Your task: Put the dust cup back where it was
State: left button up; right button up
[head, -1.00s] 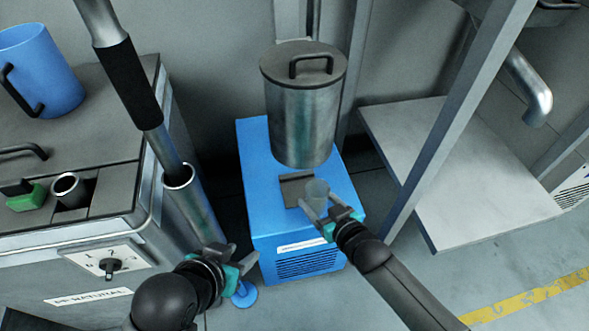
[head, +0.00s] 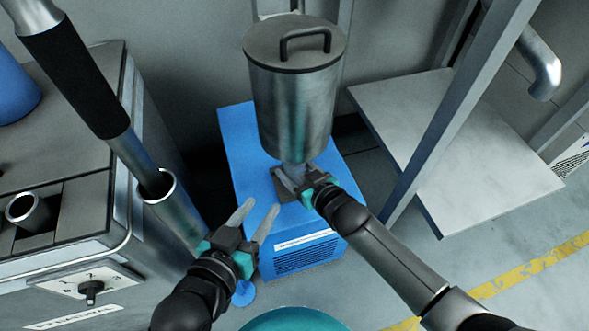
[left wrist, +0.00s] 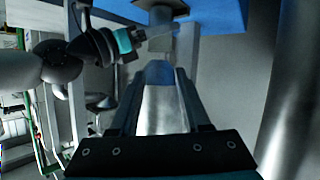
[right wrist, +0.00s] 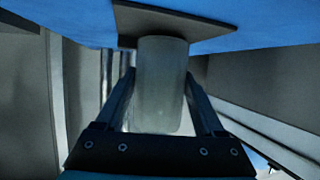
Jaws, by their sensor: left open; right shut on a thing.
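The dust cup, a small translucent grey cylinder (right wrist: 162,85), is between the fingers of my right gripper (head: 298,184), which is shut on it. In the right wrist view, one end of the cup is at a dark square plate (right wrist: 128,20) on the blue box. I cannot tell whether they touch. In the head view the cup is mostly hidden by the gripper, just below the metal canister. The left wrist view also shows the cup (left wrist: 161,42) by the plate. My left gripper (head: 260,208) is open and empty, left of and below the right one.
The blue box (head: 240,150) stands on the floor under the lidded metal canister (head: 293,105). A grey machine (head: 85,140) with a metal tube stands at left. A grey post (head: 440,125) and a pale shelf (head: 450,170) are at right.

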pick_arm(q)
jog(key=shift+d+r+t+h, duration=0.3)
jog(key=shift+d+t+h, duration=0.15)
jog(key=shift+t, duration=0.15)
pick_arm(e)
jog(key=shift+f, duration=0.2)
jog(key=shift+f+b, duration=0.2)
jog(key=shift+b, duration=0.1)
pick_arm(q)
jog(key=shift+s+d+r, duration=0.1)
pick_arm(e)
jog(key=o, duration=1.4)
jog(key=shift+r, duration=0.2)
